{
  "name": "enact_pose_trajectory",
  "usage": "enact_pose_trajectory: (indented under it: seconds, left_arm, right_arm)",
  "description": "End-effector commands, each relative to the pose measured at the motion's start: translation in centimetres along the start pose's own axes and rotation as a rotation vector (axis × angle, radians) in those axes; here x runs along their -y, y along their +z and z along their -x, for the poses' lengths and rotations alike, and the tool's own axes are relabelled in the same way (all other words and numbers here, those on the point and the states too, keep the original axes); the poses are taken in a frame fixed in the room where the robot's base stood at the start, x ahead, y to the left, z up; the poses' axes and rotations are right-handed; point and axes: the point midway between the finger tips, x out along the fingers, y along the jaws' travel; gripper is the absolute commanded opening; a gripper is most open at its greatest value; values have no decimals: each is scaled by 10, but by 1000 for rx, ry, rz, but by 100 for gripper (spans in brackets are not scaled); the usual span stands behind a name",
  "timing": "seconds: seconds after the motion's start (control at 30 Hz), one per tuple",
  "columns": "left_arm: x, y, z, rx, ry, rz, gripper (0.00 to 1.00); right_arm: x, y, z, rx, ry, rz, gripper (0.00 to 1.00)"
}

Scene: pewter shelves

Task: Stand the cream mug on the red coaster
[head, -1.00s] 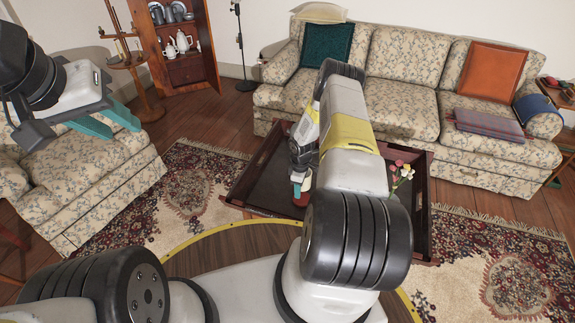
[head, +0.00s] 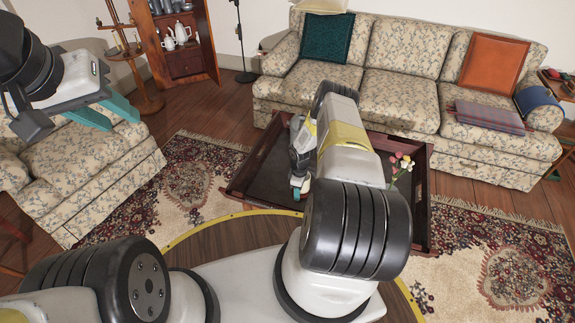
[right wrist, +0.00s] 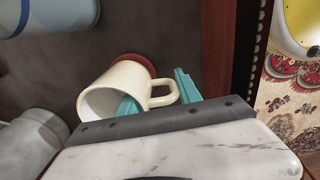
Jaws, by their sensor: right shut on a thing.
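The cream mug (right wrist: 112,92) shows in the right wrist view, its mouth toward the camera and its handle to the right. My right gripper (right wrist: 158,97) is shut on it, with one teal finger at the mouth and the other beyond the handle. The red coaster (right wrist: 136,60) shows partly past the mug's far end; the mug hides the rest. I cannot tell whether they touch. In the head view my right gripper (head: 299,188) is low over the dark tray table, and the mug is not clear there. My left gripper (head: 106,111) is open and empty, raised at the left.
The tray table (head: 260,180) has raised wooden edges. Flowers (head: 401,163) stand at its right. A pale blue rounded object (right wrist: 42,14) and a whitish one (right wrist: 35,142) lie left of the mug. A sofa (head: 400,100) stands behind, an armchair (head: 75,165) at left.

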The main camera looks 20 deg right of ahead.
Motion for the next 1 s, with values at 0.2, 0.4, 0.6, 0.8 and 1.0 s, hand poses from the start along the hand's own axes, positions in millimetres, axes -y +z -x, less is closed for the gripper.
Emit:
enact_pose_trajectory:
  seconds: [0.2, 0.4, 0.6, 0.8, 1.0]
  left_arm:
    - [0, 0, 0, 0, 0, 0, 36]
    - [0, 0, 0, 0, 0, 0, 36]
    - [0, 0, 0, 0, 0, 0, 36]
    - [0, 0, 0, 0, 0, 0, 36]
    - [0, 0, 0, 0, 0, 0, 36]
  right_arm:
    - [-1, 0, 1, -1, 1, 0, 0]
    - [-1, 0, 1, -1, 1, -1, 0]
    - [0, 0, -1, -1, 1, -1, 0]
    - [-1, 0, -4, -1, 1, -1, 0]
    - [-1, 0, -7, -1, 1, -1, 0]
